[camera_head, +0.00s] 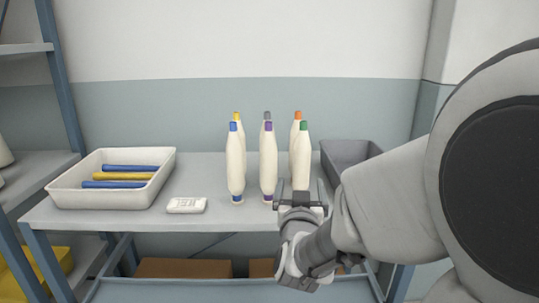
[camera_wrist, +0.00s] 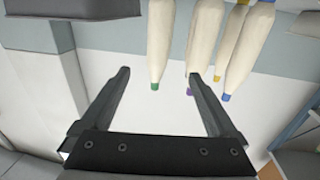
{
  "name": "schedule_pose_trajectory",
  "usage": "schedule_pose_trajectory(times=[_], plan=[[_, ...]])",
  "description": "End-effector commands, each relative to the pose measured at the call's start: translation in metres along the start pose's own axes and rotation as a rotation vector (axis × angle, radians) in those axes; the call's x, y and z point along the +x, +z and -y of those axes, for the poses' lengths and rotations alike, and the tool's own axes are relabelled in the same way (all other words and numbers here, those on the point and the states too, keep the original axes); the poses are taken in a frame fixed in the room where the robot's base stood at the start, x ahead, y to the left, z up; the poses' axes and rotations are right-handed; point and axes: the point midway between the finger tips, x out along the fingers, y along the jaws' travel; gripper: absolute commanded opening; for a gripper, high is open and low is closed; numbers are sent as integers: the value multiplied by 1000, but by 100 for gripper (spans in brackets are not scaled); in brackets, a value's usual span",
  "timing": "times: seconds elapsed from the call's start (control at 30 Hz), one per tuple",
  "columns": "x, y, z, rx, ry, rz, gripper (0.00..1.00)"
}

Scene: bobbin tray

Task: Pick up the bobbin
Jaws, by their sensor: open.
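Several cream bobbins with coloured tips stand upright on the grey table (camera_head: 215,175), in a front and a back row. The front ones are blue-tipped (camera_head: 236,165), purple-tipped (camera_head: 268,165) and green-tipped (camera_head: 301,160); yellow, grey and orange tips show behind. My gripper (camera_head: 300,195) is open and empty, in front of the green-tipped bobbin, covering its foot. In the wrist view, the green-tipped bobbin (camera_wrist: 161,42) appears between the open fingertips (camera_wrist: 160,73), with the purple-tipped bobbin (camera_wrist: 202,35) beside it near one fingertip. Touching cannot be told.
A white tray (camera_head: 65,193) with blue and yellow rods stands at the left. A grey bin (camera_head: 350,150) stands right of the bobbins, partly behind my arm. Shelving (camera_head: 65,80) is at far left.

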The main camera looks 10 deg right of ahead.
Motion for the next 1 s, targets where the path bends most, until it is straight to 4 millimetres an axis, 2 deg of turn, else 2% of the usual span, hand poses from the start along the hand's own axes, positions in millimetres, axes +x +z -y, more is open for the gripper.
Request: schedule_pose_trajectory(times=[0.5,1.0], plan=[[16,-12,1,-12,8,-16,94],[29,-4,-1,-6,0,3,94]])
